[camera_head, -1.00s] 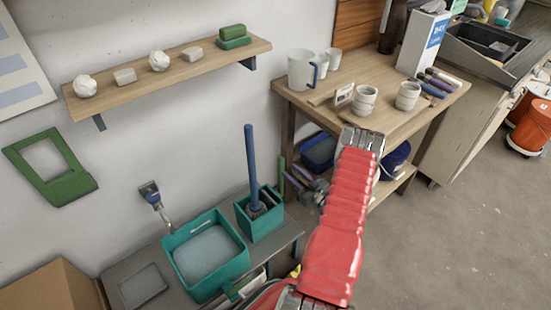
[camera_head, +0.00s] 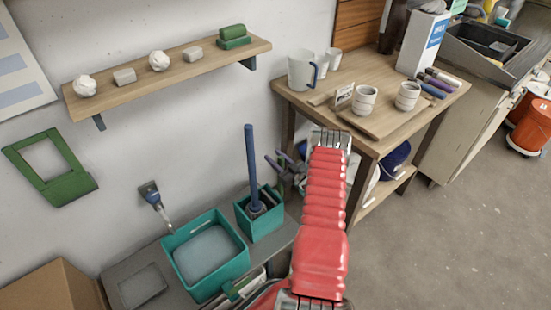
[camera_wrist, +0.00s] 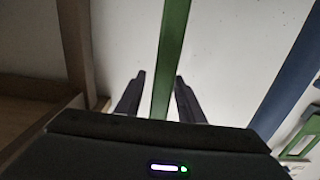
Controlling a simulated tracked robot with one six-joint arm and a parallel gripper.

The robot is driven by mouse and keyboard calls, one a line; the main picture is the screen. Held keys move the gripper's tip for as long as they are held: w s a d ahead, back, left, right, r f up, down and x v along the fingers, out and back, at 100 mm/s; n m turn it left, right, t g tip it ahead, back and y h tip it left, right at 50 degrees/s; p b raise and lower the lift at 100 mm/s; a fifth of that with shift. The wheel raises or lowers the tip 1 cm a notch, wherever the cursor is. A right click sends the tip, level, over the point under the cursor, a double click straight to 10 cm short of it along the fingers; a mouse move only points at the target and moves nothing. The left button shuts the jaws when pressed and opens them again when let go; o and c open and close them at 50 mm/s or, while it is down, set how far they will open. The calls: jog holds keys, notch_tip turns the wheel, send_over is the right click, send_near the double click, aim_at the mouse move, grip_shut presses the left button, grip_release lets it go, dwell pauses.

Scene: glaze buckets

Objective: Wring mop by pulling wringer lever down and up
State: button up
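A blue pole (camera_head: 252,165) stands nearly upright in a small teal bucket (camera_head: 262,222) beside a larger teal tub (camera_head: 187,282) with a pale grey inside. I cannot tell whether the blue pole is the mop handle or the wringer lever. My gripper (camera_head: 277,158) is right of the blue pole, apart from it in the picture. In the wrist view, my gripper (camera_wrist: 158,85) has its fingers apart, with a green upright bar (camera_wrist: 171,60) showing between them. I cannot tell whether that bar is within reach or behind. A blue pole (camera_wrist: 288,85) crosses the right side there.
A wall shelf (camera_head: 170,70) is above left. Open floor (camera_head: 470,230) lies at the right.

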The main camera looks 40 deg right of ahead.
jog(key=shift+c, duration=0.3)
grip_shut()
dwell(0.3)
